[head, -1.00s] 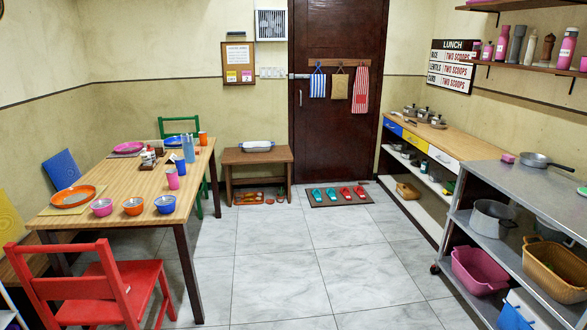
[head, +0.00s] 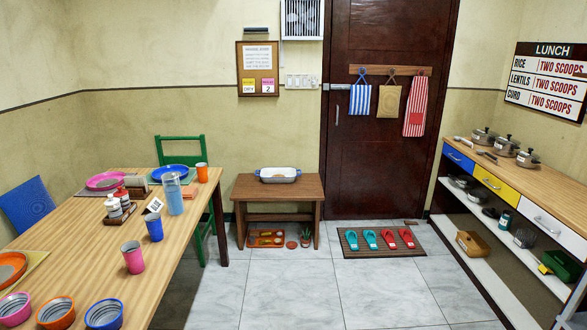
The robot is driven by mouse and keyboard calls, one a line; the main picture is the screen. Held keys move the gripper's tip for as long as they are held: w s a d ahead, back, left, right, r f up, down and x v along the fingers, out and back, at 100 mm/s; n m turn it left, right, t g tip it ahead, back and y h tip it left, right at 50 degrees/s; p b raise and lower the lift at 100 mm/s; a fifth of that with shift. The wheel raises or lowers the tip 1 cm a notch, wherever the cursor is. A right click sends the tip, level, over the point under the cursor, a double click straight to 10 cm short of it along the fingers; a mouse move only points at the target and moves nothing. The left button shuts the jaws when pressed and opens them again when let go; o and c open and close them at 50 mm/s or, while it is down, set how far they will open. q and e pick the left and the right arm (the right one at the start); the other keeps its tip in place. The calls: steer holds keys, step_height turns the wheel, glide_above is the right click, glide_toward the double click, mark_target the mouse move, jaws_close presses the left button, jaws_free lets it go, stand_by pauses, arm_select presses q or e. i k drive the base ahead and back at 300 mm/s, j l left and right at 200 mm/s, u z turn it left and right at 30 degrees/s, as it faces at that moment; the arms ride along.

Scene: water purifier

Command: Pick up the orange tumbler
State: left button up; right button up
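The orange tumbler (head: 202,172) stands upright at the far right corner of the wooden dining table (head: 75,241), beside the blue plate. A small blue tumbler (head: 155,227) and a pink tumbler (head: 133,257) stand closer along the right edge. Neither of my grippers shows in the head view.
A green chair (head: 181,150) stands behind the table. A low wooden bench (head: 277,189) with a white-and-blue dish stands against the back wall. Slippers lie on a mat (head: 381,251) by the door. The tiled floor (head: 330,295) right of the table is clear.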

mark_target(201, 168)
steer(key=i, duration=0.7)
steer(key=i+l+u, duration=0.1)
steer(key=i, duration=0.65)
steer(key=i+l, duration=0.15)
steer(key=i, duration=0.55)
steer(key=j+u, duration=0.05)
